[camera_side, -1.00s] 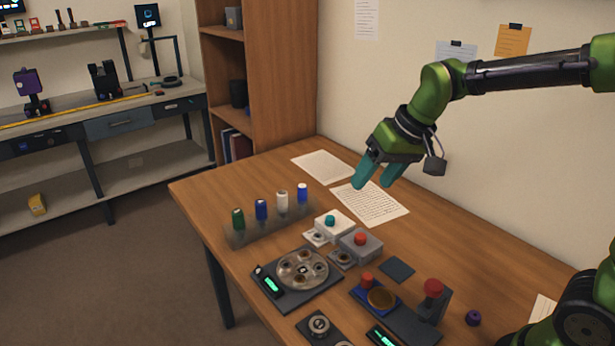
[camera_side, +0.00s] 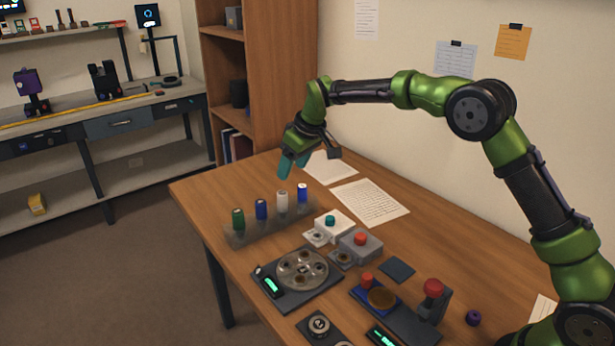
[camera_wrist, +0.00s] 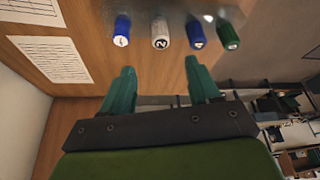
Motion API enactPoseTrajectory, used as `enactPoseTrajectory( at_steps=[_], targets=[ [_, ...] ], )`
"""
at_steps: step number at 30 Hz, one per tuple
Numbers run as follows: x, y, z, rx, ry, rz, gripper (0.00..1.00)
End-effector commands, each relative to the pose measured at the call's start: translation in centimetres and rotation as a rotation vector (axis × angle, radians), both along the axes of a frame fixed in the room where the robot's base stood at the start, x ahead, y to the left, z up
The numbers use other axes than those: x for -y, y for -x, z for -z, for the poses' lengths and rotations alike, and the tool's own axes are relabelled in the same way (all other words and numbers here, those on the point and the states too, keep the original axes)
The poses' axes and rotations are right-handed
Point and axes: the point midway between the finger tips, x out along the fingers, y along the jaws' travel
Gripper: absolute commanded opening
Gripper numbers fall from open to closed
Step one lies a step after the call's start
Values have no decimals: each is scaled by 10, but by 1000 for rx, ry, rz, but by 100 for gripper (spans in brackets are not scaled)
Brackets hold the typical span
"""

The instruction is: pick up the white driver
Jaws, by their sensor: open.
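The white driver (camera_side: 282,201) stands upright in a grey rack (camera_side: 272,225) near the table's left edge, between two blue drivers. In the wrist view the white driver (camera_wrist: 160,34) shows at the top, ahead of the fingers and between them, with a dark mark on its end. My gripper (camera_side: 292,163) is open and empty, above and behind the rack in the side view. Its two teal fingers also show in the wrist view (camera_wrist: 161,80), apart from the drivers. The lower shafts are hard to make out.
A blue driver (camera_side: 302,193) stands right of the white one; another blue driver (camera_side: 261,210) and a green driver (camera_side: 238,219) stand left. Button boxes (camera_side: 360,244) and a round plate fixture (camera_side: 302,270) lie nearer. Paper sheets (camera_side: 370,203) lie flat behind.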

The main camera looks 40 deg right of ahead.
Motion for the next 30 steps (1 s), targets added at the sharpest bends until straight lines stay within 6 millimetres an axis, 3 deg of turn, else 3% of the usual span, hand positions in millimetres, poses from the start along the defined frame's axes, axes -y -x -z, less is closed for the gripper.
enactPoseTrajectory(
  at_steps=[6,14,24,30],
  targets=[
    [-5,-16,43,-3,-2,0,61],
    [-7,-23,62,0,-2,1,61],
    [-11,-33,106,0,-1,2,61],
    [-11,-35,109,2,-1,2,61]
  ],
)
